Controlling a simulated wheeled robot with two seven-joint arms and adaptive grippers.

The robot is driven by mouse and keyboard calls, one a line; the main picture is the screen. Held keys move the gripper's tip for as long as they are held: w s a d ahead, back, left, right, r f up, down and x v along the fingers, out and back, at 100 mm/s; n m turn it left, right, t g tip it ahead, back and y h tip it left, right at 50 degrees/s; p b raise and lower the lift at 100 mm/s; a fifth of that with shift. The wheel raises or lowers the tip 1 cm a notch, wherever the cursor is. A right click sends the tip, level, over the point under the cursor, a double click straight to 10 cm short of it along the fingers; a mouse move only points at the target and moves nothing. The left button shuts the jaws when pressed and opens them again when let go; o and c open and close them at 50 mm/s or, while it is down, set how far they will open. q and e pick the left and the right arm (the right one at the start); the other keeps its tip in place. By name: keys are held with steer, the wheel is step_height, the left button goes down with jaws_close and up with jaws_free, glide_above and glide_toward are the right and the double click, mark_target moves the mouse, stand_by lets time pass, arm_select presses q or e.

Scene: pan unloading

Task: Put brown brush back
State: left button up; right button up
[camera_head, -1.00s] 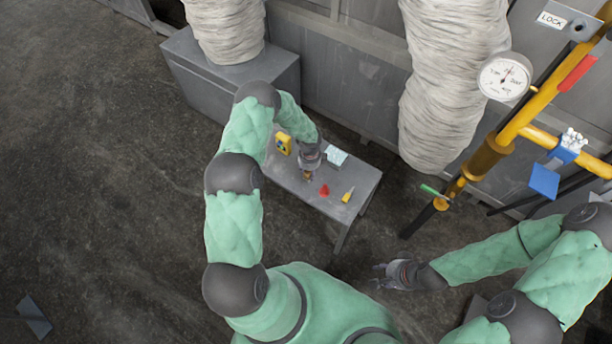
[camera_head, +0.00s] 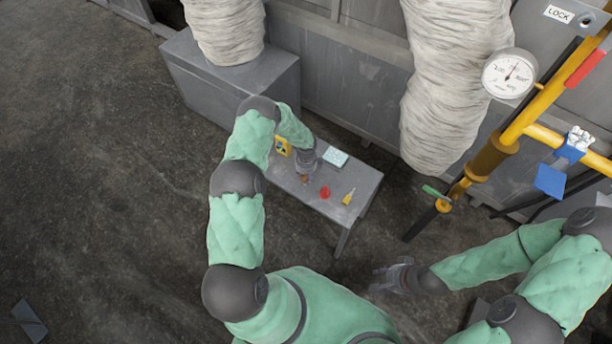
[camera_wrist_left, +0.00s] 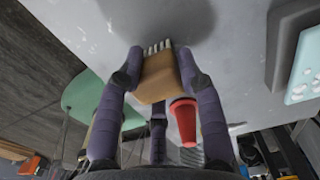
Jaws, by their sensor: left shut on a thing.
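The brown brush (camera_wrist_left: 160,78) is a tan-brown block with pale bristles on one end. It sits between the fingers of my left gripper (camera_wrist_left: 150,70), which is shut on it. The bristles point toward the grey table surface, and I cannot tell whether they touch it. In the head view my left gripper (camera_head: 304,176) is low over the grey table (camera_head: 310,199), and only a small brown bit of the brush (camera_head: 304,181) shows below it. My right gripper (camera_head: 385,280) is off the table at the lower right, empty, with its fingers apart.
On the table, a red object (camera_head: 325,192) and a yellow bottle-like item (camera_head: 348,197) stand right of the brush. A yellow box (camera_head: 282,146) and a pale blue item (camera_head: 335,157) lie behind. A grey cabinet, wrapped columns and yellow pipes (camera_head: 490,155) border the area.

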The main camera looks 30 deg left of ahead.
arm_select(q)
steer(key=o, duration=1.1)
steer(key=shift+f, duration=0.1)
steer(key=shift+r, duration=0.25)
step_height(320, 180, up, 12)
steer(key=p, duration=0.4)
steer(key=s+d+f+n+h, duration=0.1)
steer(key=s+d+n+h, duration=0.1)
steer(key=s+d+n, duration=0.55)
steer(key=s+d+n+h, duration=0.2)
steer(key=s+d+n, duration=0.15)
steer(key=d, duration=0.65)
steer(key=s+d+r+n, duration=0.1)
steer(key=s+d+n, duration=0.1)
steer(key=s+n, duration=0.3)
steer(key=s+d+r+n, duration=0.2)
steer(key=s+n, duration=0.3)
steer(key=s, duration=0.4)
steer(key=shift+d+r, duration=0.2)
steer(key=shift+d, duration=0.45)
